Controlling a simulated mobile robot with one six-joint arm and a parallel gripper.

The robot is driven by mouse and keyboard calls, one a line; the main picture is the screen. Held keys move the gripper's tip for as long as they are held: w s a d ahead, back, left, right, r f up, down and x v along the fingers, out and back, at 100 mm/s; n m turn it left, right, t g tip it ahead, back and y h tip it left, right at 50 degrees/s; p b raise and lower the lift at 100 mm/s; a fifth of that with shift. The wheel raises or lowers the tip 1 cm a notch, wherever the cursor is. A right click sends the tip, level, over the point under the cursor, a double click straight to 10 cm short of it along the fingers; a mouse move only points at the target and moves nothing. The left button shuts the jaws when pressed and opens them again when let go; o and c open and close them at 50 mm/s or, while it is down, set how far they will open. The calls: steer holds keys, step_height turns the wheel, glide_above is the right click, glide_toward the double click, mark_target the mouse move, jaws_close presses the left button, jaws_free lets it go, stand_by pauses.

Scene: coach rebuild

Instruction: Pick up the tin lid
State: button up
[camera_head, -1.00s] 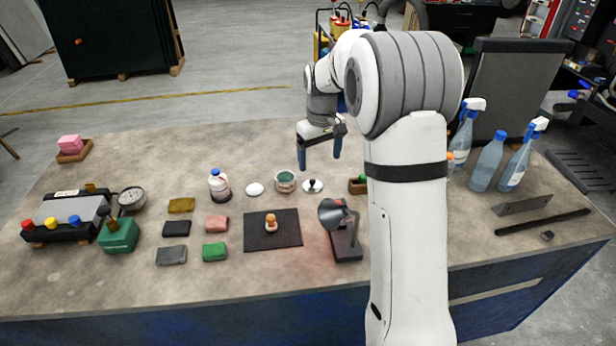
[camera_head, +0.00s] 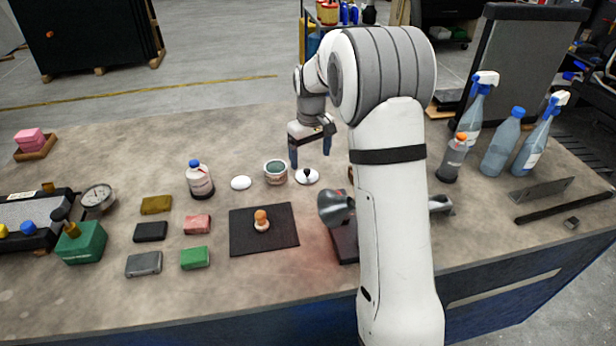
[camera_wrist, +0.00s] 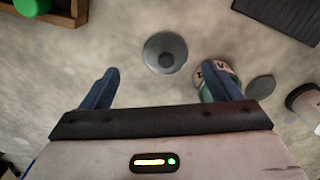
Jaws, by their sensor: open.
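The tin lid (camera_head: 307,177) is a pale round disc with a dark knob, lying flat on the bench. In the wrist view the lid (camera_wrist: 165,52) looks grey and lies just beyond the fingertips, roughly between their lines. My gripper (camera_head: 310,153) is open and empty above and behind the lid. In the wrist view my gripper (camera_wrist: 160,75) shows its two blue fingers spread apart. The open tin (camera_head: 275,173), greenish inside, stands left of the lid. In the wrist view my right finger partly hides the tin (camera_wrist: 222,70).
A plain white disc (camera_head: 241,183) and a bottle (camera_head: 200,181) stand left of the tin. A dark mat (camera_head: 238,236) with a small orange-topped piece (camera_head: 261,220) lies nearer. Spray bottles (camera_head: 540,135) stand at right. The bench behind the tin is clear.

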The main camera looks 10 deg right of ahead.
mark_target(307, 170)
steer(key=f, duration=0.3)
steer(key=a+f+p, duration=0.1)
steer(key=f, duration=0.1)
steer(key=shift+w+f, duration=0.2)
steer(key=shift+f, duration=0.15)
steer(key=c, duration=1)
